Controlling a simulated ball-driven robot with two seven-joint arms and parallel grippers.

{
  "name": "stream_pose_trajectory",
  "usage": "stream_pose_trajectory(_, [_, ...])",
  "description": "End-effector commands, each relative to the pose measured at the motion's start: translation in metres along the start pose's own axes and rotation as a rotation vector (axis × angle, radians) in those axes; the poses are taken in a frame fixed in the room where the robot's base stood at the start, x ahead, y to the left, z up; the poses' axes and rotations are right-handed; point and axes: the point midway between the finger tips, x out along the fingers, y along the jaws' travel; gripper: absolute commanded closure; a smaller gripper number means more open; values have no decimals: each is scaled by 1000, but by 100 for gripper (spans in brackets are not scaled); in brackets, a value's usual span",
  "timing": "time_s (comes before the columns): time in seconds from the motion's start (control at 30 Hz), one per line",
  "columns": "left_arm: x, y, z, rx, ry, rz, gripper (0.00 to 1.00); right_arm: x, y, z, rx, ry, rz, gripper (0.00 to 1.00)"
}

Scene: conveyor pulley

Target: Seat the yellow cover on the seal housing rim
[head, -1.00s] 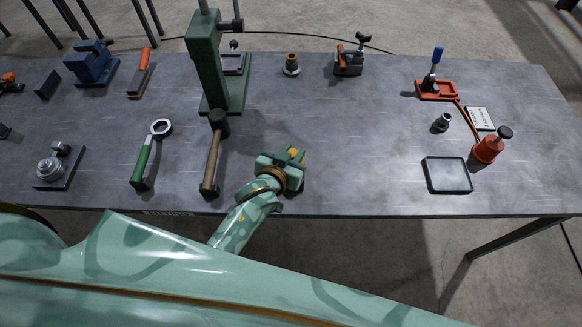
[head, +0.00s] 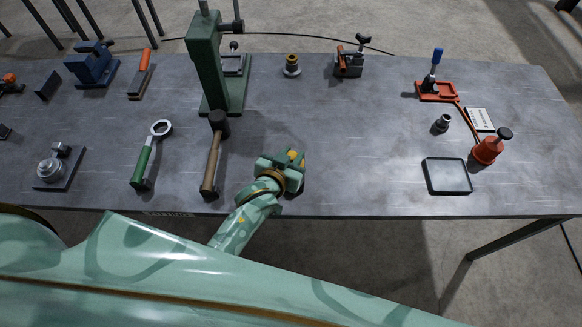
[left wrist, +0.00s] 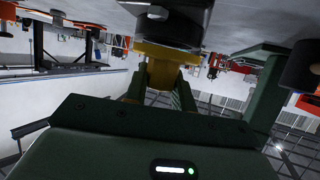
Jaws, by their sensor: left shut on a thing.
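My left gripper (head: 291,162) is low over the near middle of the bench and shut on the yellow cover (head: 292,154). In the left wrist view, which sees the bench at the top, the yellow cover (left wrist: 164,70) sits between the fingers, its wide end against or very close to a dark round part (left wrist: 172,25). This part is probably the seal housing; my gripper hides it in the head view. I cannot tell whether the cover is level on its rim or a small gap remains. My right gripper is not in view.
A hammer (head: 212,160) and a green-handled wrench (head: 148,155) lie left of my gripper. A tall green press (head: 205,65) stands behind them. A brass-topped part (head: 291,66) stands farther back. A black-rimmed tray (head: 447,175) is at the right; the bench between is clear.

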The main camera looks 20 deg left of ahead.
Motion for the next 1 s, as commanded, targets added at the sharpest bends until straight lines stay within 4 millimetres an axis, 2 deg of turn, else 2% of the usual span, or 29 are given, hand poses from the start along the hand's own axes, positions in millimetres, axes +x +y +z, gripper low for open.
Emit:
stream_pose_trajectory(0.33, [2,3,-4,-9,6,0,97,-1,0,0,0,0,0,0])
stream_pose_trajectory(0.83, [5,2,1,-10,8,0,97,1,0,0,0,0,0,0])
stream_pose_trajectory(0.87, [5,2,1,-10,9,-1,69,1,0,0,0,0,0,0])
stream_pose_trajectory(0.9, [5,2,0,-9,9,-1,58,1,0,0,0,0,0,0])
stream_pose_trajectory(0.93, [5,2,0,-9,9,-1,50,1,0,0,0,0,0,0])
stream_pose_trajectory(1.0, [5,2,0,-9,9,-1,49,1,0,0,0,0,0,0])
